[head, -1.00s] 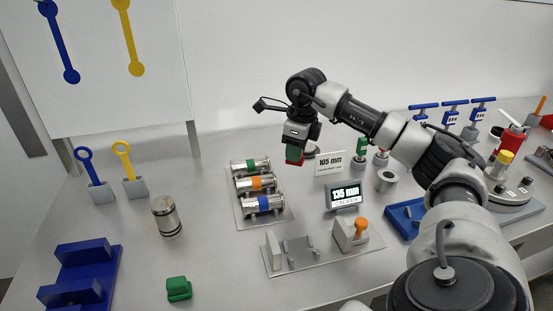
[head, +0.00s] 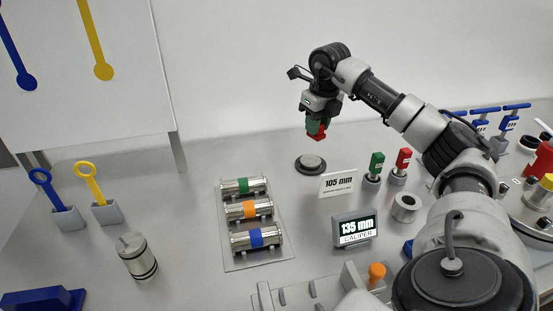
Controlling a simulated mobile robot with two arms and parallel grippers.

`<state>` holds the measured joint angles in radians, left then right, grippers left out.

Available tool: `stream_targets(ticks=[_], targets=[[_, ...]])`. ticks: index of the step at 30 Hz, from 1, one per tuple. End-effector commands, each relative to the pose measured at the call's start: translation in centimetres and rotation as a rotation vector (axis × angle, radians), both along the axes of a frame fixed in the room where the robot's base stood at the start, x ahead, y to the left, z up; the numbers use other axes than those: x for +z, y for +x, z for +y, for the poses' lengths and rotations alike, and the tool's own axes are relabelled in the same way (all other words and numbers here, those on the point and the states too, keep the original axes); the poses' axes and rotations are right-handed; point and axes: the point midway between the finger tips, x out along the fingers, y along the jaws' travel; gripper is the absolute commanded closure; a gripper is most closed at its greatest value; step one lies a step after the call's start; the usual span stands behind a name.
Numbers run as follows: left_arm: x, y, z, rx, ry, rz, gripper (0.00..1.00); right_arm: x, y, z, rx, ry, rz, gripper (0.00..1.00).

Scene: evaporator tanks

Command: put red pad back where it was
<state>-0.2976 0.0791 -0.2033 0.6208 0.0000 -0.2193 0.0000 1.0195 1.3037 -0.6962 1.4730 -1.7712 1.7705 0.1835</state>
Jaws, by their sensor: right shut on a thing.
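My right gripper (head: 316,123) is at the centre top, pointing down and shut on the red pad (head: 321,134). Only a small part of the pad shows, below and behind a green piece at the fingertips. I cannot tell whether the green piece is part of the gripper. The pad is held in the air above and slightly right of a round black base with a grey top (head: 310,163). There is a gap between pad and base. My left gripper is not in view.
A "105 mm" sign (head: 338,183) stands just in front of the round base. Green (head: 375,165) and red (head: 402,162) handled tools stand to its right. A tray (head: 282,228) with banded cylinders is at front left, and a caliper display (head: 354,230) at front right.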

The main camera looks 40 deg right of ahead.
Motion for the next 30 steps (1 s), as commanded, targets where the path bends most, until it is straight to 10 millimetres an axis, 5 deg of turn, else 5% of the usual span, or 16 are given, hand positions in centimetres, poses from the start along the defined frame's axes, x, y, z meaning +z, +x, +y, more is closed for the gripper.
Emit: stream_targets(ticks=[13, 30], targets=[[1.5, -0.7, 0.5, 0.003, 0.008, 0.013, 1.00, -5.5, 6.5, 6.8, 0.003, 0.003, 0.001, 0.97], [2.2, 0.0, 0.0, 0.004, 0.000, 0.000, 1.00, -10.3, 7.2, 7.4, 0.001, 0.000, 0.000, 0.97]])
